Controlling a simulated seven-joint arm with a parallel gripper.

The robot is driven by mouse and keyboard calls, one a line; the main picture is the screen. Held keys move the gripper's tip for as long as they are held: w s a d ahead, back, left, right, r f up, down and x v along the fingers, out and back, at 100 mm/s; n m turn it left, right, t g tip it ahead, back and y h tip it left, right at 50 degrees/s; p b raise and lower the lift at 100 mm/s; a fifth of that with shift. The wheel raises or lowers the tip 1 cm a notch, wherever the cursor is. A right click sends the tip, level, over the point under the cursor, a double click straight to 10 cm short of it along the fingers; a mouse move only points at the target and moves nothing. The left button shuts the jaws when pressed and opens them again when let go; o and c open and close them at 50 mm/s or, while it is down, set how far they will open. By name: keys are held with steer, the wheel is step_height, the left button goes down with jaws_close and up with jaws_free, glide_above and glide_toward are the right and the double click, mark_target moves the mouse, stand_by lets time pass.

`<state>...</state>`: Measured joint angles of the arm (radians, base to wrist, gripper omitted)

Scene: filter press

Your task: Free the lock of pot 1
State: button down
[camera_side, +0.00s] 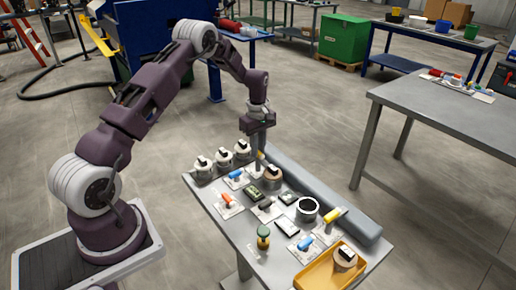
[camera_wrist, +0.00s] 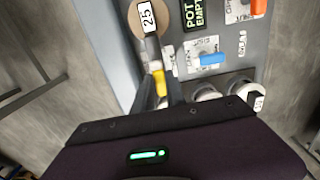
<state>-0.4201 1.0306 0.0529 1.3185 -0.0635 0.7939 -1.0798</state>
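My gripper (camera_side: 256,168) points down at the far end of the bench, beside a yellow-ended lever (camera_side: 261,156). In the wrist view the yellow end (camera_wrist: 160,84) shows close to the dark fingertips (camera_wrist: 166,82); I cannot tell whether they touch or grip it. A wood-coloured round piece (camera_side: 272,174) stands just beyond the lever, and its "25" tag shows in the wrist view (camera_wrist: 147,17). A display reading "POT EMPTY" (camera_wrist: 194,14) is beside it. Which lever is the lock of pot 1 is not readable.
Blue (camera_side: 235,174) and orange (camera_side: 227,200) levers stand nearby. Several white pots (camera_side: 223,159) line the bench's far left edge. A grey padded bar (camera_side: 330,200) runs along the right edge.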

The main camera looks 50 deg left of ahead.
steer(key=shift+m, duration=0.4)
steer(key=m, duration=0.8)
steer(key=shift+m, duration=0.3)
steer(key=m, duration=0.4)
steer(key=shift+m, duration=2.2)
steer(key=c, duration=1.4)
jaws_free()
steer(key=shift+o, duration=0.2)
